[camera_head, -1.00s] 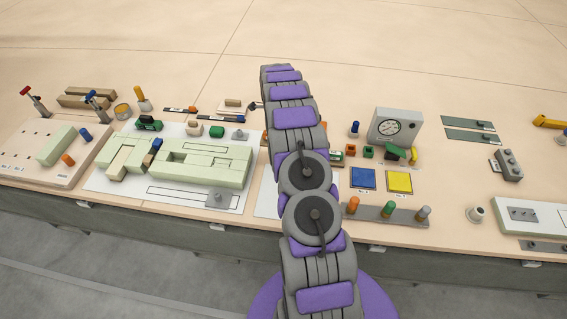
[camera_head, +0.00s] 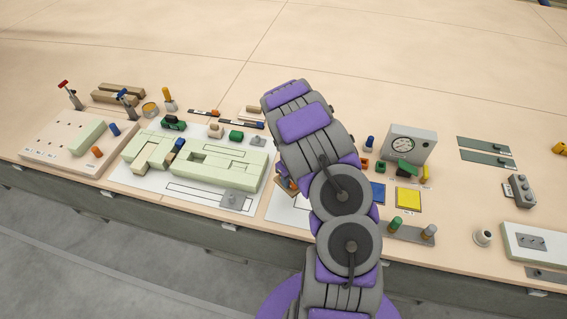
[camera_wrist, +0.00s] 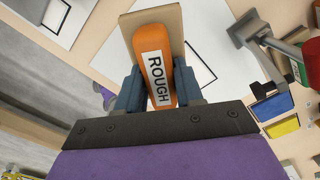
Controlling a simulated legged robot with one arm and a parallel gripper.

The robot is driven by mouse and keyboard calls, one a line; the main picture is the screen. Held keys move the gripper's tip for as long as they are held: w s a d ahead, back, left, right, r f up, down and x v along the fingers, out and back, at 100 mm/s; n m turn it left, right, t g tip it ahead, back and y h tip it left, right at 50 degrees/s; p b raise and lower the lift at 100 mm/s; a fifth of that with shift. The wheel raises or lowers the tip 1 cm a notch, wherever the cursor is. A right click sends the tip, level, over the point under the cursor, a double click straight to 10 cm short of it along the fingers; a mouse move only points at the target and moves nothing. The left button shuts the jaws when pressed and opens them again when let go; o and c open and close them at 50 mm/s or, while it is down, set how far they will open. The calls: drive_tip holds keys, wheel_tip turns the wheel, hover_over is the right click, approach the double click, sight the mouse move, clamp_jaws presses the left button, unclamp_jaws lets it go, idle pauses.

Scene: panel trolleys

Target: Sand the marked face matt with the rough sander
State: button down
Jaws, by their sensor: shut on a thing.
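My gripper (camera_wrist: 159,88) is shut on the rough sander (camera_wrist: 150,42), which has an orange handle with a white "ROUGH" label and a flat tan plate at its far end. In the head view my arm hides most of the gripper; a small orange and tan bit (camera_head: 286,184) shows at the arm's left edge, over a white sheet. Pale green blocks (camera_head: 222,172) stand on the white sheet (camera_head: 133,181) at left. I cannot tell which face is marked. Contact under the sander's plate is hidden.
A board with clamps and a green block (camera_head: 86,136) is at far left. A dial gauge box (camera_head: 409,145), a yellow pad (camera_head: 408,199) and a peg rack (camera_head: 408,232) stand right of my arm. The table's back half is clear.

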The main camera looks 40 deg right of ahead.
drive_tip(key=s+d+m, duration=0.1)
drive_tip(key=s+m, duration=0.1)
drive_tip(key=s, duration=0.4)
drive_tip(key=shift+d+p, duration=0.3)
drive_tip(key=shift+r, duration=0.15)
drive_tip(key=shift+f+b, duration=0.4)
drive_tip(key=shift+f, duration=2.6)
drive_tip(key=shift+f+b, duration=0.35)
drive_tip(key=shift+f, duration=0.2)
drive_tip(key=shift+s+r, duration=0.1)
drive_tip(key=shift+s+d+r, duration=0.1)
drive_tip(key=shift+s+d, duration=0.85)
drive_tip(key=shift+s, duration=0.2)
drive_tip(key=shift+s+d+r, duration=0.1)
drive_tip(key=shift+s+d, duration=0.85)
drive_tip(key=shift+s, duration=0.2)
